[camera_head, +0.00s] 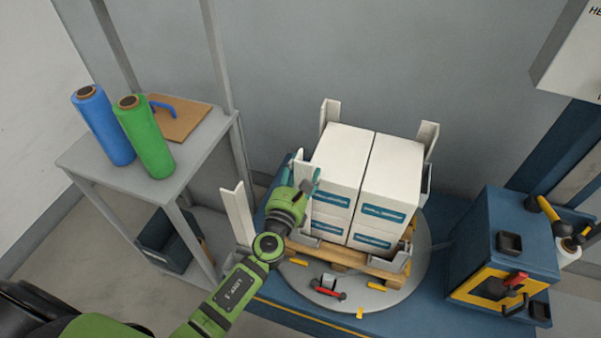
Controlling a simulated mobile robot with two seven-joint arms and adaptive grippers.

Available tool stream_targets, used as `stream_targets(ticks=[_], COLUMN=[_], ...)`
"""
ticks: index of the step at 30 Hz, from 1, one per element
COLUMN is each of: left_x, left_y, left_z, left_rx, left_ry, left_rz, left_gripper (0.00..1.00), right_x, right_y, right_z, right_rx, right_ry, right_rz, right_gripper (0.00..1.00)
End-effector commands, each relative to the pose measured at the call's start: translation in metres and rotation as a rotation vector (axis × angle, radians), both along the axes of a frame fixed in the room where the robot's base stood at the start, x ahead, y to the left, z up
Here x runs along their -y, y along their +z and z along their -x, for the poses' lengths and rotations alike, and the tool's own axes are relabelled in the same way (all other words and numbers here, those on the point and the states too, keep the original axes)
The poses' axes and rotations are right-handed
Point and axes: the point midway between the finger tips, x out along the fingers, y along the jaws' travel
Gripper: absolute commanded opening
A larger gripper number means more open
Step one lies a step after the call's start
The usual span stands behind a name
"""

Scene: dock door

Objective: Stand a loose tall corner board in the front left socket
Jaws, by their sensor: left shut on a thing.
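My left gripper (309,183) reaches in from the lower left and is shut on a white corner board (303,221) at the front left corner of the carton stack (343,170). The board looks roughly upright; the gripper and wrist hide much of it. Its foot is close to the grey front left socket (306,240) on the pallet corner, but I cannot tell whether it is seated. Another tall white corner board (237,214) stands left of the turntable. Corner boards also stand at the back left (330,113) and back right (428,136). My right gripper is not in view.
The pallet (345,257) rests on a round grey turntable (376,297) with a red-handled device (327,290) at its front. A blue machine box (505,248) stands at right. A grey side table (195,154) at left holds a blue roll (103,125) and a green roll (144,137).

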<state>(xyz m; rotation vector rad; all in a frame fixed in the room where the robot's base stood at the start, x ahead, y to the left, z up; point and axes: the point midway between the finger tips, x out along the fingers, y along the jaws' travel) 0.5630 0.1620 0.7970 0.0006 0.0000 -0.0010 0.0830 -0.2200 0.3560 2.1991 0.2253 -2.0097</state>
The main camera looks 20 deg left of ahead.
Motion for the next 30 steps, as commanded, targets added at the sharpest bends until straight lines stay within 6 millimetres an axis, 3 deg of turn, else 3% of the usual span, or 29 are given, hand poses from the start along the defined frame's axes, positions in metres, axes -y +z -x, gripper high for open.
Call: stream_targets(ticks=[2,3,4,5,18,30], left_x=[0.0,0.0,0.0,0.0,0.0,0.0], left_y=[-0.004,-0.003,-0.003,-0.003,0.003,-0.003], left_z=[0.0,0.0,0.0,0.0,0.001,0.083], left_rx=[0.001,0.0,0.0,0.0,-0.001,-0.003], left_ry=[0.0,0.0,0.0,0.0,0.0,-0.002], left_rz=[0.0,0.0,0.0,0.0,0.0,0.001], left_gripper=[0.1,0.7,0.82,0.86,0.86,0.86], right_x=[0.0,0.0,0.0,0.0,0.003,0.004], right_y=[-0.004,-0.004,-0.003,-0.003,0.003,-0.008], right_z=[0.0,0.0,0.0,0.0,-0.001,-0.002], right_rx=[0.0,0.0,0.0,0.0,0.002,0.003], right_ry=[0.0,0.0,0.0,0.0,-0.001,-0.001], right_rz=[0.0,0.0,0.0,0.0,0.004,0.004], right_gripper=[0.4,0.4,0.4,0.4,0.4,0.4])
